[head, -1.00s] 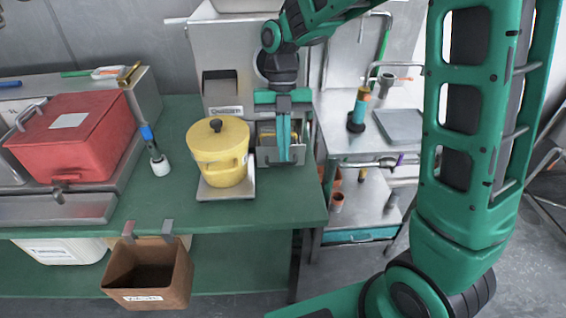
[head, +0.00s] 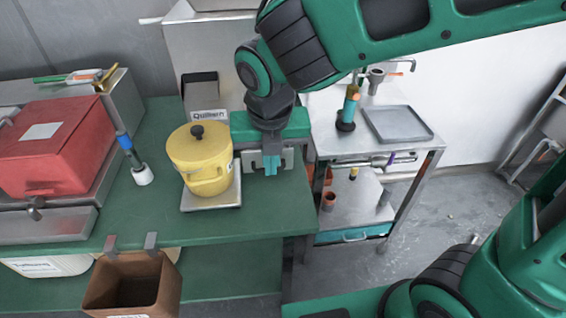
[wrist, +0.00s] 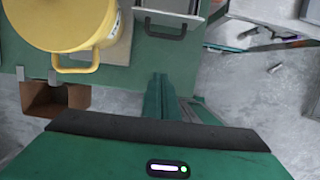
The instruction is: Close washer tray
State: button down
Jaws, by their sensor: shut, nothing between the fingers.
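The washer tray (wrist: 170,8) is a grey metal drawer front with a dark bar handle (wrist: 166,33), near the top of the wrist view. In the head view the tray (head: 288,158) sits right of the yellow pot, low on the grey machine (head: 205,45), mostly hidden behind my gripper. My gripper (head: 271,164) is shut and empty in front of the tray. In the wrist view the fingertips (wrist: 160,78) are below the handle and appear apart from it.
A yellow lidded pot (head: 200,160) stands on a scale plate (head: 212,198) just left of the tray. A red box (head: 45,150) is further left. A brown bin (head: 130,285) hangs at the counter's front edge. A metal cart (head: 375,145) stands to the right.

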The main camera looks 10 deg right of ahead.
jog(key=x, duration=0.9)
jog(key=shift+f, duration=0.3)
jog(key=w, duration=0.3)
jog(key=shift+r, duration=0.15)
jog(key=shift+w+r, duration=0.15)
jog(key=shift+w, duration=0.4)
